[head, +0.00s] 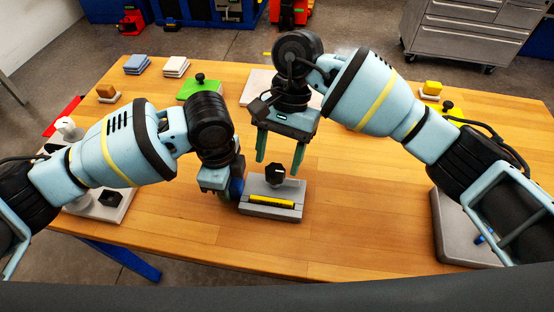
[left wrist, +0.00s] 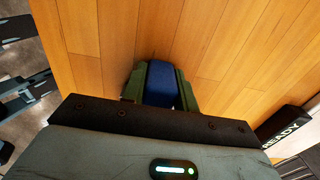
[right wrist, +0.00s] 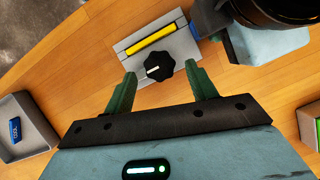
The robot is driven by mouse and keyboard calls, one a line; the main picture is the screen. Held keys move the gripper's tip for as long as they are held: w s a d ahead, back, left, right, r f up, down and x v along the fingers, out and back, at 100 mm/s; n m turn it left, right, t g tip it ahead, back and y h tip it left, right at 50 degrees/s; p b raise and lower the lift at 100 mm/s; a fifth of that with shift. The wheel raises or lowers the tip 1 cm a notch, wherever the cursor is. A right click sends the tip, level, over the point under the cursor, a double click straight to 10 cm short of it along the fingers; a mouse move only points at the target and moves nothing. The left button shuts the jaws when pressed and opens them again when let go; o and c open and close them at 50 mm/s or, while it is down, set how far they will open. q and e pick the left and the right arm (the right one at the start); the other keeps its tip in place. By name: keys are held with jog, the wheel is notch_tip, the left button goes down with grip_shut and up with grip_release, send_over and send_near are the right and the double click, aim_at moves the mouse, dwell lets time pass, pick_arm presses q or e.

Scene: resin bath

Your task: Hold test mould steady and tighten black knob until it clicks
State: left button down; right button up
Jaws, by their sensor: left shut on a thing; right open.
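The test mould is a grey block (head: 262,211) with a yellow strip on top; it also shows in the right wrist view (right wrist: 185,45). Its black knob (head: 276,172) stands at the far side, lobed with a white mark in the right wrist view (right wrist: 158,66). My left gripper (head: 233,188) is shut on a blue handle (left wrist: 160,84) at the mould's left end. My right gripper (head: 279,160) is open, pointing down above the knob. In the right wrist view the knob lies between and beyond the fingertips, apparently untouched.
A grey tray (head: 440,230) holding a blue item (right wrist: 15,130) stands at the right. A green plate (head: 190,92) with a black knob lies at the back left. A black "READY" block (left wrist: 283,128) shows in the left wrist view. Wood around the mould's front is clear.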

jog(key=shift+x, duration=0.9)
jog(key=c, duration=1)
